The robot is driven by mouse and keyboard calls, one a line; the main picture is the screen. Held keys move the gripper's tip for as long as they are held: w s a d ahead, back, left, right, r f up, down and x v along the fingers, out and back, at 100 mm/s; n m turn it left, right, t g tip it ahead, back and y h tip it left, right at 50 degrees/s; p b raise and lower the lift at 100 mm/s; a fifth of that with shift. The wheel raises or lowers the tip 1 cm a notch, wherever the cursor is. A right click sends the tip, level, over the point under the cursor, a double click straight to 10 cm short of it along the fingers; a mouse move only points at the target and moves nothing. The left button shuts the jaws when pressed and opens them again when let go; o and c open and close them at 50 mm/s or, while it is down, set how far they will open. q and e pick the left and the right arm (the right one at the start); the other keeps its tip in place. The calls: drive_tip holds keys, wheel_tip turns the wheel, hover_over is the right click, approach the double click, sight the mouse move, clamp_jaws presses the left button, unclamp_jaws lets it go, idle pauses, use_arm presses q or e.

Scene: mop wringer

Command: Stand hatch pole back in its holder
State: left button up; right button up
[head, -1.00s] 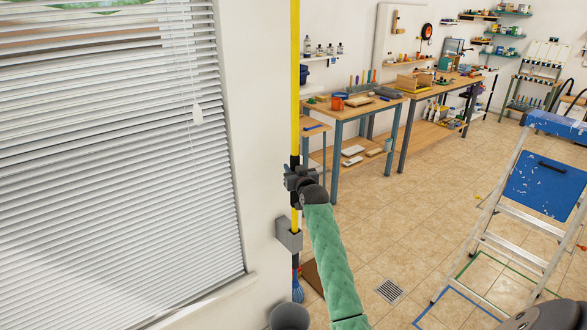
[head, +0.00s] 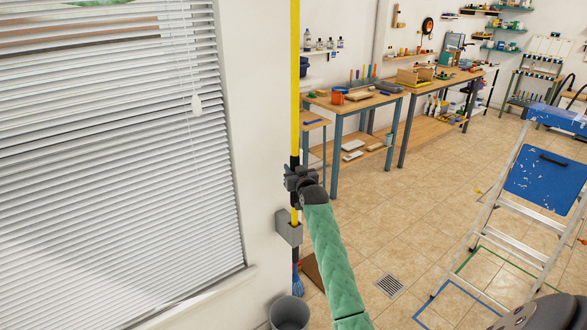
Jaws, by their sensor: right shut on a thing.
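The hatch pole (head: 295,80) is a long upright yellow rod with a black section near my right gripper. My right gripper (head: 298,179) is shut on it, just above the grey holder (head: 288,228) on the white wall corner. The yellow rod runs down from my gripper to the holder's top. I cannot tell whether it is inside the holder or in front of it. Below the holder a dark rod shows, with a red part and blue bristles (head: 297,284); I cannot tell if it belongs to the pole. My left gripper is not in view.
A grey bucket (head: 290,313) stands on the floor below the holder. A window with white blinds (head: 120,170) fills the left. Workbenches (head: 355,103) line the back wall. A stepladder (head: 540,190) stands at right. The tiled floor between is mostly clear.

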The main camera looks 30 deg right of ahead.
drive_tip(key=shift+f, duration=0.55)
drive_tip(key=shift+f+b, duration=1.35)
drive_tip(key=shift+f, duration=1.15)
drive_tip(key=o, duration=1.1)
drive_tip(key=shift+o, duration=0.2)
